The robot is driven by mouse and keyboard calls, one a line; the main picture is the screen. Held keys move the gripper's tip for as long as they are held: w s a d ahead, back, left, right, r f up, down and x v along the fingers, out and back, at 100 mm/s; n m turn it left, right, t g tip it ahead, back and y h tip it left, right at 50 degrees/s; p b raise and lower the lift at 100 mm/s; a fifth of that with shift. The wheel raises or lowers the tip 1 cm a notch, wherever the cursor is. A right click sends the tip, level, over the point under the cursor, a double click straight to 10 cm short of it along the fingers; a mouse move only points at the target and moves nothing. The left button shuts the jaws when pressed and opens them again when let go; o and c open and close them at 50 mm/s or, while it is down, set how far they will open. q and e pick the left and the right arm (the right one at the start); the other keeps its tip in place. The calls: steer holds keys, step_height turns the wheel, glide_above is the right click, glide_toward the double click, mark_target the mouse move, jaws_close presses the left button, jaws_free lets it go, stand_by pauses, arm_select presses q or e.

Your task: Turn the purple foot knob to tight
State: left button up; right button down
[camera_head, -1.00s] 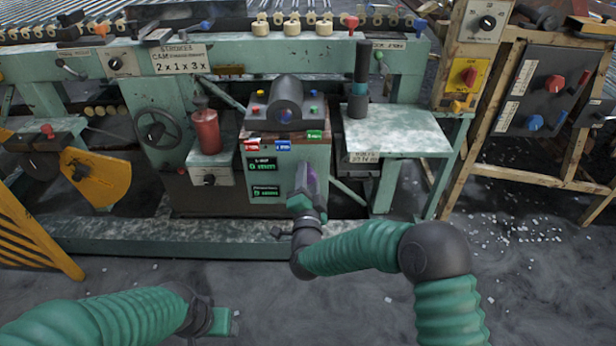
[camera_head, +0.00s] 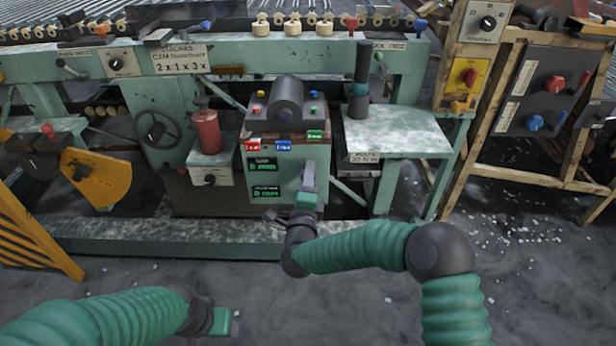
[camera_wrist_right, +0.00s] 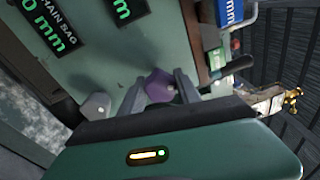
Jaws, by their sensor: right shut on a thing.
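The purple knob (camera_wrist_right: 160,86) is in the right wrist view, on the green face of the machine's central cabinet. My right gripper (camera_wrist_right: 158,88) is shut on it, with a grey finger on each side. In the head view my right gripper (camera_head: 309,178) is at the right part of the cabinet front, beside the green displays, and it hides most of the knob. My left gripper (camera_head: 228,323) is low at the bottom of the head view, over the floor and away from the machine; its fingers are not clear.
Two green-lettered displays (camera_head: 264,178) are left of my right gripper. A side table (camera_head: 398,130) stands to the right, and a red cylinder (camera_head: 206,131) and a handwheel (camera_head: 158,129) to the left. A green floor beam (camera_head: 150,238) runs along the base. The floor in front is open.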

steer(key=shift+s+a+f, duration=0.1)
steer(key=shift+f, duration=0.3)
steer(key=c, duration=1.1)
jaws_free()
steer(key=shift+o, duration=1.1)
steer(key=shift+r, duration=0.2)
steer(key=s+a+f+p, duration=0.1)
steer(key=s+p, duration=0.4)
steer(key=s, duration=1.1)
steer(key=shift+s+a+f+p, duration=0.15)
steer(key=shift+s+a+p, duration=0.05)
steer(key=shift+s+p, duration=0.15)
steer(key=shift+w, duration=0.1)
